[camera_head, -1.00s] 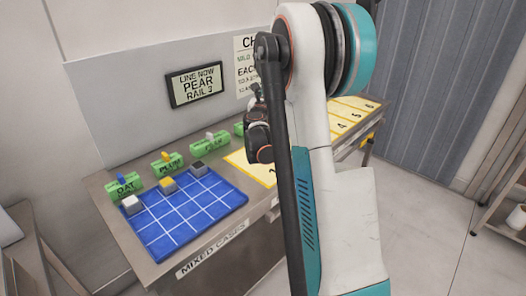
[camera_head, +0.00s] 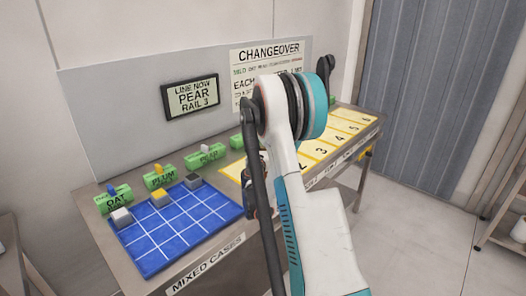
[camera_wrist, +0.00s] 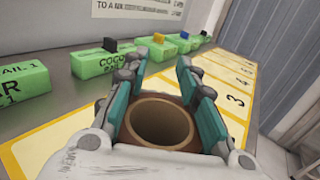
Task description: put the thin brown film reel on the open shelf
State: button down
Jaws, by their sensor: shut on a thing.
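The brown film reel (camera_wrist: 160,97) shows in the wrist view as a ring with a round open middle, between the two teal-padded fingers of my gripper (camera_wrist: 162,70). My gripper is shut on it, above the bench. In the head view my gripper (camera_head: 248,192) is mostly hidden behind my arm, and I cannot make out the reel there. A rack with shelves (camera_head: 505,243) stands at the right edge of the head view, only partly in frame. I cannot tell whether it is the open shelf.
The bench holds a blue gridded mat (camera_head: 180,232) with several small blocks, green labelled blocks (camera_head: 113,199) and yellow numbered spaces (camera_head: 345,140). A board with a screen (camera_head: 191,95) stands behind. The floor (camera_head: 420,240) between bench and rack is clear.

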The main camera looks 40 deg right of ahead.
jog(key=shift+f, duration=0.75)
jog(key=c, duration=0.8)
grip_release()
